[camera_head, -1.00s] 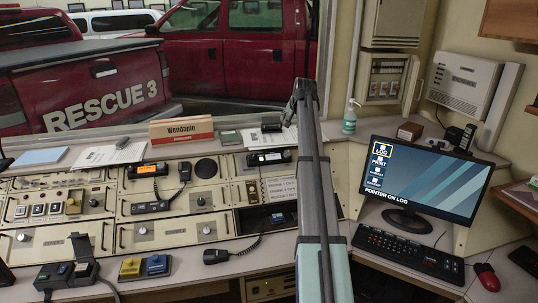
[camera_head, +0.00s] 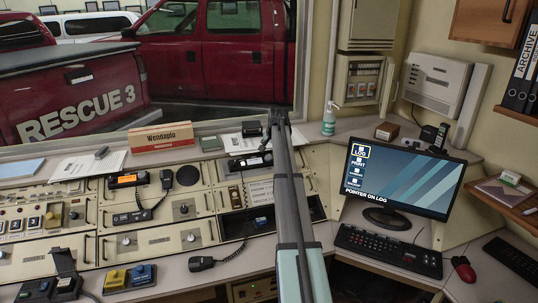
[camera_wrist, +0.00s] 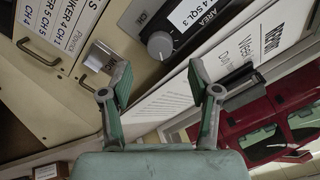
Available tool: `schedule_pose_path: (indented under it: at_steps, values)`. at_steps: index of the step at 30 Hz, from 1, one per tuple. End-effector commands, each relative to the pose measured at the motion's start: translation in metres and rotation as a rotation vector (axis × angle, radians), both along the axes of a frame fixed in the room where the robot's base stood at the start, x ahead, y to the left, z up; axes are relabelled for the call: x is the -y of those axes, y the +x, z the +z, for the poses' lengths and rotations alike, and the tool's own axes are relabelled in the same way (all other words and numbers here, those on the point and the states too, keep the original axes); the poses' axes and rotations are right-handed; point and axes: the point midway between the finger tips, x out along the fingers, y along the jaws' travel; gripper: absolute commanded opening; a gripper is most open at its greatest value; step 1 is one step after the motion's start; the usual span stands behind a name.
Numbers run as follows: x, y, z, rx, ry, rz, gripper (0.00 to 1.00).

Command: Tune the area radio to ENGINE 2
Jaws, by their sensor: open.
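The knob's pointer position is unclear. A channel card (camera_wrist: 62,15) with partly legible lines, including CH 4 and CH 5, is at the upper left. In the head view my gripper (camera_head: 278,118) is over the console's back right part, and my arm hides some of the panel there.
A monitor (camera_head: 398,181) and keyboard (camera_head: 388,250) stand at right. A sanitizer bottle (camera_head: 329,119) stands on the back ledge.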

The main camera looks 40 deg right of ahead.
Motion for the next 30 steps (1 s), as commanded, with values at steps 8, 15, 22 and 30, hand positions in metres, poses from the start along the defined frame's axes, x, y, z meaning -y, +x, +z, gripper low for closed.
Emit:
schedule_pose_path:
  at_steps: [8, 15, 22, 30]
  values:
    - [0.009, 0.021, -0.037, -0.001, 0.0, 0.001, 0.61]
    - [0.011, 0.026, -0.049, 0.001, -0.001, 0.001, 0.61]
    - [0.011, 0.027, -0.05, 0.001, -0.001, 0.001, 0.61]
    - [0.011, 0.026, -0.05, 0.001, -0.001, 0.001, 0.01]
